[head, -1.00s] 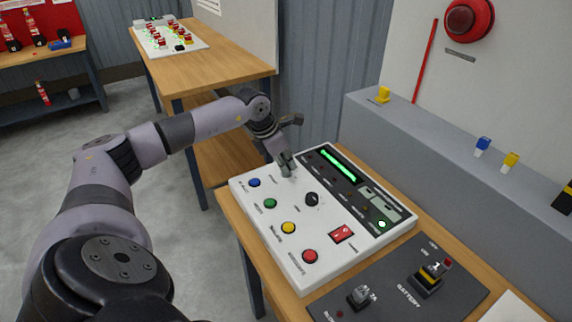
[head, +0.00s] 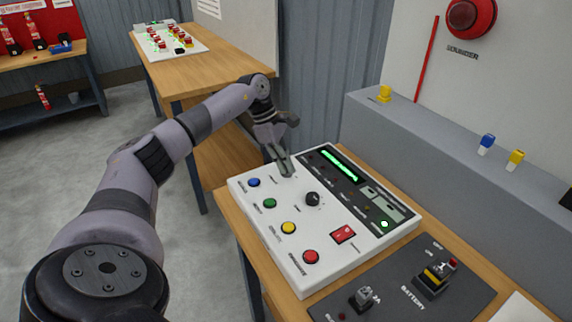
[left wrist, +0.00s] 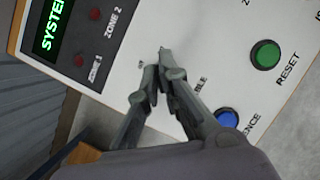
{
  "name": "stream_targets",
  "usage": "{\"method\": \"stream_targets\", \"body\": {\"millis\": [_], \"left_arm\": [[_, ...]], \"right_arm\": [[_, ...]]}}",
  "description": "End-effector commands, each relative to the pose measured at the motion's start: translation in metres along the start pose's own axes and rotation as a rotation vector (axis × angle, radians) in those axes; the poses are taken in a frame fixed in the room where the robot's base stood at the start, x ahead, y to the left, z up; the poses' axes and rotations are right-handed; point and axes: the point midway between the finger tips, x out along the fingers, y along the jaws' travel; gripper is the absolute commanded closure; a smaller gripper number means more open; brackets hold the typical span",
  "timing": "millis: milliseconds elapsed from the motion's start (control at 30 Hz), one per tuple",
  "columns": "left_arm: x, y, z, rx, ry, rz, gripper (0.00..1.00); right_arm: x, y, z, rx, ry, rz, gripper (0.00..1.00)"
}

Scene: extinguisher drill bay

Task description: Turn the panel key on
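The white control panel (head: 262,215) lies on the wooden table, with a lit green display. My left gripper (head: 287,171) reaches down to the panel's far left corner, beside the display. In the left wrist view its two fingertips (left wrist: 158,74) are drawn close together at the panel face, near a label ending in "BLE". They close around the spot of the panel key, which is almost wholly hidden between them, so its angle cannot be read. My right gripper is in neither view.
Near the fingers are a blue button (head: 253,182), a green button (head: 270,203) and a black knob (head: 312,198). A yellow button (head: 289,228), a red button (head: 311,257) and a red rocker switch (head: 343,235) are nearer. A dark battery plate (head: 395,290) lies to the right.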

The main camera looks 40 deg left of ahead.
Motion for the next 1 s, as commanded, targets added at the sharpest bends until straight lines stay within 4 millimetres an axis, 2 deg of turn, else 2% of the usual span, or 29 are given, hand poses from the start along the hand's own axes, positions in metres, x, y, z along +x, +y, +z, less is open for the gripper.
{"method": "stream_targets", "body": {"millis": [400, 867, 900, 1000], "left_arm": [[-0.0013, 0.0015, 0.0000, 0.140, 0.000, -0.053, 1.00], [-0.0015, 0.0014, 0.0000, 0.153, 0.001, -0.058, 1.00], [-0.0015, 0.0014, 0.0000, 0.153, 0.001, -0.058, 0.94], [-0.0013, 0.0013, 0.0000, 0.152, 0.001, -0.058, 0.87]], "right_arm": [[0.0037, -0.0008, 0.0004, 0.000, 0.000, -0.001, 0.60], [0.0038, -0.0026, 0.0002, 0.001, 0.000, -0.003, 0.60], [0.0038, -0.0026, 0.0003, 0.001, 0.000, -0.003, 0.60], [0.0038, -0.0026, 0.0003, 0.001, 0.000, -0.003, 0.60]]}}
